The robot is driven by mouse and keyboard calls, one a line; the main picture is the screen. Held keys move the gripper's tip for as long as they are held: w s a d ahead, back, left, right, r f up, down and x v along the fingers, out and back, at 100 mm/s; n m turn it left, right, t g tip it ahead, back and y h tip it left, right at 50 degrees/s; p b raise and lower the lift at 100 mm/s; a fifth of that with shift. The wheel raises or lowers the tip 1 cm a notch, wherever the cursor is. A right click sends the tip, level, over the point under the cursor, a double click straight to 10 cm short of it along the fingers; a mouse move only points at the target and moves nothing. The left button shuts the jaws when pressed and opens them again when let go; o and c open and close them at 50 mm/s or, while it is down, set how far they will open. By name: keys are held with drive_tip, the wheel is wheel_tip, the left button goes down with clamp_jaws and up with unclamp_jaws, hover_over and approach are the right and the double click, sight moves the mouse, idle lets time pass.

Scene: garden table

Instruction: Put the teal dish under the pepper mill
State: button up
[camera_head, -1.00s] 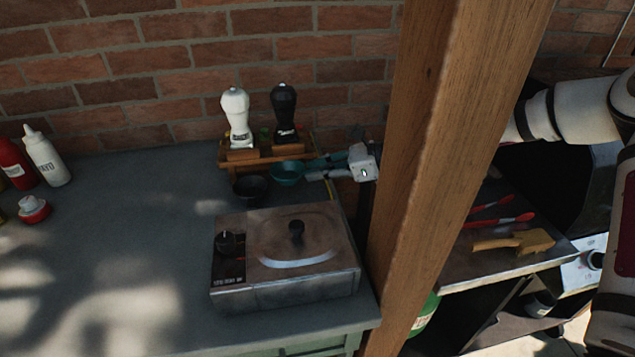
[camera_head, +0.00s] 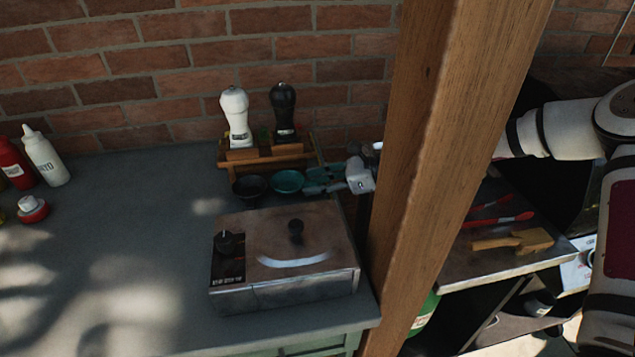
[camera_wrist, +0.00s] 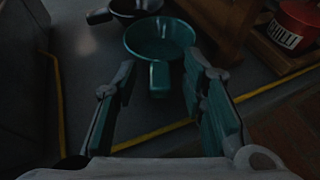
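The teal dish (camera_head: 288,181) stands on the counter in front of the wooden stand, beside a black dish (camera_head: 249,188). The black mill (camera_head: 284,110), likely the pepper mill, is upright on the stand's right side, with a white mill (camera_head: 236,115) to its left. My gripper (camera_head: 318,181) is low at the right of the teal dish. In the wrist view, my gripper (camera_wrist: 160,68) is open, its fingers apart on either side of the dish's short handle. The teal dish (camera_wrist: 161,36) is empty and lies just beyond the fingertips. I cannot tell any contact.
The wooden stand (camera_head: 265,158) backs onto the brick wall. A metal box with a lidded top (camera_head: 296,262) is in front of the dishes. A wooden post (camera_head: 437,150) stands at the right. A red chilli container (camera_wrist: 296,25) is at right in the wrist view. The counter's left is mostly clear.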

drive_tip(key=v, duration=1.2)
